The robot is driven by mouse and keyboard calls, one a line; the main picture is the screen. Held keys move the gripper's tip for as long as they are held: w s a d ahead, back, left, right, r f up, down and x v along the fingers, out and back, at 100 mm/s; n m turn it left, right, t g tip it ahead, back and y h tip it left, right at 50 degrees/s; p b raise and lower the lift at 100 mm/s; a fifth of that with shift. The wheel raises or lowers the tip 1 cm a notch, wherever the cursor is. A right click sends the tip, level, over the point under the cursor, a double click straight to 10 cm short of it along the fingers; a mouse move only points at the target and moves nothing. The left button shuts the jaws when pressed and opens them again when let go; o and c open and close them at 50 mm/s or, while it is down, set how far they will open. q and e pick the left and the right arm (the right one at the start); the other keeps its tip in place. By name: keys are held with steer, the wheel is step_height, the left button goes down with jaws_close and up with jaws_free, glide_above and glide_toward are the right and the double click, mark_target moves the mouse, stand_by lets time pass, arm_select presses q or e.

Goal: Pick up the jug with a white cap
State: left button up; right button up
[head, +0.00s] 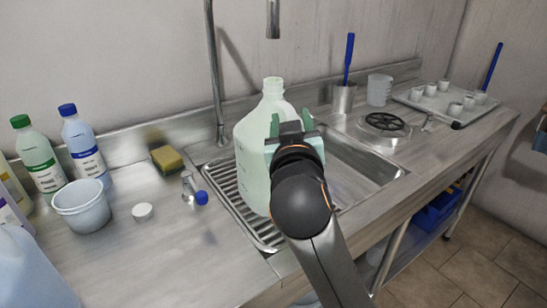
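A pale green translucent jug (250,150) stands upright, or is held upright, over the ribbed drainer of the sink in the head view. Its narrow neck (272,88) has a pale top; I cannot tell whether a cap is on it. My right gripper (291,122) is in front of the jug's right side, its two green fingers apart and pointing away from me. The gripper and arm hide the jug's lower right part, so whether the fingers grip it is unclear. A small white cap (142,211) lies on the counter at left. My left gripper is out of view.
Left on the counter (150,265) are a green-capped bottle (40,157), blue-capped bottle (83,145), white tub (83,208), sponge (166,159) and a cut-off pale blue jug (32,272). A tap (216,80) rises behind. A tray (430,104) with several cups is far right.

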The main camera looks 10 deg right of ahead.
jaws_close()
stand_by(1.1)
